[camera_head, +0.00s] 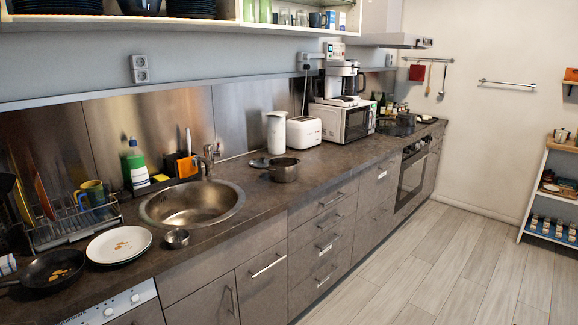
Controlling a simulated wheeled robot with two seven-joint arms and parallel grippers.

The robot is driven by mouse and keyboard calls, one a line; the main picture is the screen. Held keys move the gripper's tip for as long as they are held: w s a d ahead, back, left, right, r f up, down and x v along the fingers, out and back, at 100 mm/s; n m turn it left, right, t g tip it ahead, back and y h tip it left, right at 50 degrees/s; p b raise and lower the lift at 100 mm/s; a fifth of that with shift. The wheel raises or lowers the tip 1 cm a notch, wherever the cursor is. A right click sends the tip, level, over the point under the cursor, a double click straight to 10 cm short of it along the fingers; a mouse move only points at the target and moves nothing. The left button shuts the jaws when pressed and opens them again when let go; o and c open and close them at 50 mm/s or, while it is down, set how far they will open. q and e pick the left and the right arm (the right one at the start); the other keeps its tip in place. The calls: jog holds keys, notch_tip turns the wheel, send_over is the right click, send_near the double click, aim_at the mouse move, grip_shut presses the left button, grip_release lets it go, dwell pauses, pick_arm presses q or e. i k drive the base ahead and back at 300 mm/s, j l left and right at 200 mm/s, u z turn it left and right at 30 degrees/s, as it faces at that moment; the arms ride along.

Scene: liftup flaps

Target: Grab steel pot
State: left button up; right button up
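A steel pot (284,169) stands upright on the dark countertop (245,184), to the right of the sink and in front of the white toaster. It looks open at the top, and a dark round thing (259,163), possibly a lid, lies just to its left. A smaller steel cup or pot (177,238) stands at the front edge of the sink. Neither of my grippers is in view.
The round sink (192,203) with its faucet (211,158) lies left of the pot. A white toaster (304,132), a white jug (277,132) and a microwave (345,120) stand behind or right of it. Plates (118,244) and a pan (52,272) are at the left. The floor (430,270) is clear.

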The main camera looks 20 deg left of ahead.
aim_at(281, 169)
jog(key=i+l, duration=0.15)
jog(key=i, duration=0.3)
jog(key=i+l+u, duration=0.1)
jog(key=i, duration=0.4)
jog(key=i+l, duration=0.2)
jog(key=i, duration=0.25)
jog(key=i+l, duration=0.2)
jog(key=i, duration=0.25)
jog(key=i+u, duration=0.05)
